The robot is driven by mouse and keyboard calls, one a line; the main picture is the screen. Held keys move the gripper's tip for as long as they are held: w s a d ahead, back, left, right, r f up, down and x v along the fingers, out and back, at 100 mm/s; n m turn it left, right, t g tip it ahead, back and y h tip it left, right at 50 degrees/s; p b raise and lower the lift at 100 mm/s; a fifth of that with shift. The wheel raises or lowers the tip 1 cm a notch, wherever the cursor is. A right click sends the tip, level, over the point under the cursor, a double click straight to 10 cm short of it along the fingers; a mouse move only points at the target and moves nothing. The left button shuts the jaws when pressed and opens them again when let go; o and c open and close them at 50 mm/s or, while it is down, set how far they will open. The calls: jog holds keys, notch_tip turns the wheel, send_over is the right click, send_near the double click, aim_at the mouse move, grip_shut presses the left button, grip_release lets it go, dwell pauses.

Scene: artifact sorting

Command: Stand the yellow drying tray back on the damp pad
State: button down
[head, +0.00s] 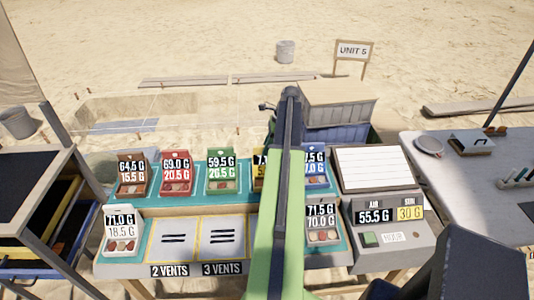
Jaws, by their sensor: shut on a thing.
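The yellow drying tray (258,180) shows only as a narrow strip left of my arm, in the back row. Its label is cut off after the first digits, and my arm hides the rest. I cannot tell whether it touches the teal pad (197,188) under that row. Which teal surface is the damp pad is not clear. My arm reaches away over the bench, and its far end hides my jaws. What they hold cannot be seen.
Red (176,174), green (221,173), brown (132,175) and blue (314,168) trays stand in the back row. A white tray (121,231) is front left, a grey one (322,224) front right. Two vent panels (182,240) lie between. A display console (385,237) is at right.

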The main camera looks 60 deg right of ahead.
jog(key=c, duration=1.3)
grip_release()
jog(key=p+v, duration=1.1)
jog(key=v, duration=0.1)
jog(key=shift+r, duration=0.15)
